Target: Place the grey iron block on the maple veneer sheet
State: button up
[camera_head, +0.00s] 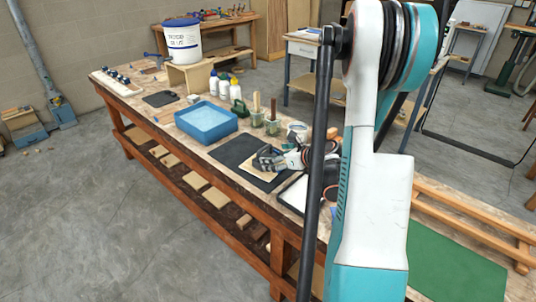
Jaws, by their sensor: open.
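My gripper (262,162) reaches in from the right, low over a pale wooden sheet, its fingers pointing left. It is open. The pale sheet (259,174), which looks like the maple veneer, lies on a black mat (232,149) on the workbench. My gripper covers much of the sheet. I cannot make out the grey iron block clearly; it may be hidden by my gripper or arm. I cannot tell whether the fingers touch anything.
A blue tub (206,122) stands left of the mat. Several bottles (224,87) and two pots with tools (272,126) stand behind it. A white glue bucket (182,40) stands on a wooden stand (190,75). A green mat (450,268) lies at lower right.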

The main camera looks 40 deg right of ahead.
jog(key=p+v, duration=0.1)
jog(key=v, duration=0.4)
jog(key=shift+s+r, duration=0.1)
jog(key=shift+s, duration=0.1)
